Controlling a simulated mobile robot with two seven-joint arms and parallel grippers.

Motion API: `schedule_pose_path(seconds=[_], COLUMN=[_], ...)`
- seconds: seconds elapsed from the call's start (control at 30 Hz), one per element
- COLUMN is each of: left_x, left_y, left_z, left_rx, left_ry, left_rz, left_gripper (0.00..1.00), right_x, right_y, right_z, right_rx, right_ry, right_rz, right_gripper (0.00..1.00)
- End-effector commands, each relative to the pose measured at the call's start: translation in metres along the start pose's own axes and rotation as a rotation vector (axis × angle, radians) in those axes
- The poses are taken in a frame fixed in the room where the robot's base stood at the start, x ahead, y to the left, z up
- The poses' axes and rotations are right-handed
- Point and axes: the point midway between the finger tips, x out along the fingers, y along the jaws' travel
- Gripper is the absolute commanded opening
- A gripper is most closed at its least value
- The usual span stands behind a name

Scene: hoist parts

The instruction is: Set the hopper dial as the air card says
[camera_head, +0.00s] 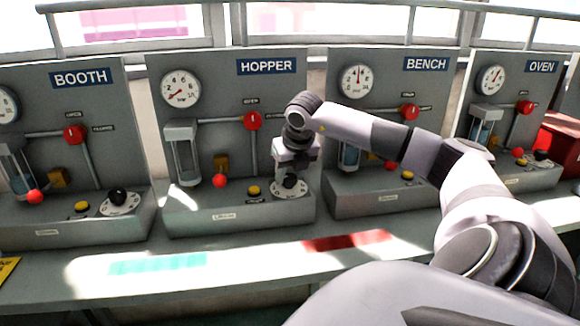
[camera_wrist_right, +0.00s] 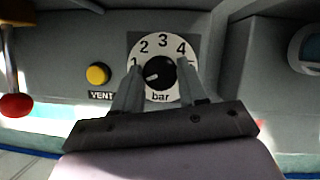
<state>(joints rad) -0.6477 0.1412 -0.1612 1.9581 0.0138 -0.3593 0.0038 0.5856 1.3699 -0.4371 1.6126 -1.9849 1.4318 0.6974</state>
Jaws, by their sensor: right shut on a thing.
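My right gripper (camera_head: 290,177) reaches down to the dial on the HOPPER station. In the right wrist view the gripper (camera_wrist_right: 160,78) has one finger on each side of the black knob (camera_wrist_right: 158,73) and is shut on it. The knob's white pointer line points left and slightly down, below the 1. The white dial plate (camera_wrist_right: 147,46) shows 1, 2, 3, 4 and "bar"; the right finger covers part of its right side. The HOPPER gauge (camera_head: 180,89) has its red needle at the lower left. My left gripper is not in view. No readable air card shows.
The HOPPER panel also has a red valve handle (camera_head: 252,120), a red ball knob (camera_head: 219,180) and a yellow VENT button (camera_wrist_right: 97,74). BOOTH (camera_head: 80,77), BENCH (camera_head: 426,64) and OVEN (camera_head: 541,67) stations stand alongside. The ledge (camera_head: 240,262) in front is mostly clear.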

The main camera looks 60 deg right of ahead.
Motion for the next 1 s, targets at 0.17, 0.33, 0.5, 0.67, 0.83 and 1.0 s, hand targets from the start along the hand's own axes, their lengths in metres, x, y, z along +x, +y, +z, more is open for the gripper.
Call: schedule_pose_path(seconds=[0.17,0.33,0.5,0.67,0.83,1.0], left_x=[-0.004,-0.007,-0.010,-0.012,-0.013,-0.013], left_y=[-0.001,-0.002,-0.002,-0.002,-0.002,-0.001], left_z=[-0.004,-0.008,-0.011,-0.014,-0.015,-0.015], left_rx=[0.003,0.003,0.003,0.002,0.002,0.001], left_ry=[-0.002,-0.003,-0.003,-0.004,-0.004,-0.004], left_rz=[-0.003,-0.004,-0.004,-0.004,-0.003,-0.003], left_gripper=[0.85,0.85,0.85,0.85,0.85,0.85], right_x=[-0.002,-0.002,-0.002,-0.002,-0.001,-0.001], right_y=[0.002,0.003,0.003,0.003,0.004,0.003], right_z=[0.002,0.002,0.002,0.002,0.002,0.002], right_rx=[0.122,0.250,0.365,0.451,0.510,0.539], right_ry=[-0.002,-0.002,-0.003,-0.003,-0.003,-0.003], right_rz=[-0.049,-0.101,-0.150,-0.185,-0.209,-0.221], right_gripper=[0.11,0.11,0.11,0.11,0.11,0.11])
